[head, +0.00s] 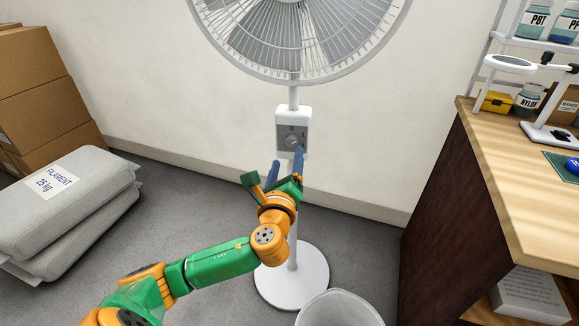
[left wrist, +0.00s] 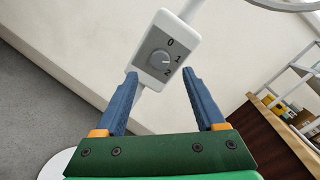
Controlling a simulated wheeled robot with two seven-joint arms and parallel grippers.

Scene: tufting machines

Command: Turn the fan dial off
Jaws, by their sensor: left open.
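The fan (head: 292,32) stands against the wall, its control box (head: 307,117) on the pole below the cage. The round grey dial (head: 292,141) is on the box's front. In the left wrist view the dial (left wrist: 159,62) shows beside the numbers 0, 1 and 2; its pale mark faces the 1 and 2 side, but I cannot tell exactly which number. My left gripper (head: 286,162) is open and empty, just below and in front of the box. In the left wrist view its fingers (left wrist: 160,80) point at the box, apart from the dial. My right gripper is not in view.
A wooden workbench (head: 530,180) with jars and a stand is at the right. Filament sacks (head: 70,200) and cardboard boxes (head: 40,85) are at the left. A white bin (head: 340,308) stands near the fan's round base (head: 305,268).

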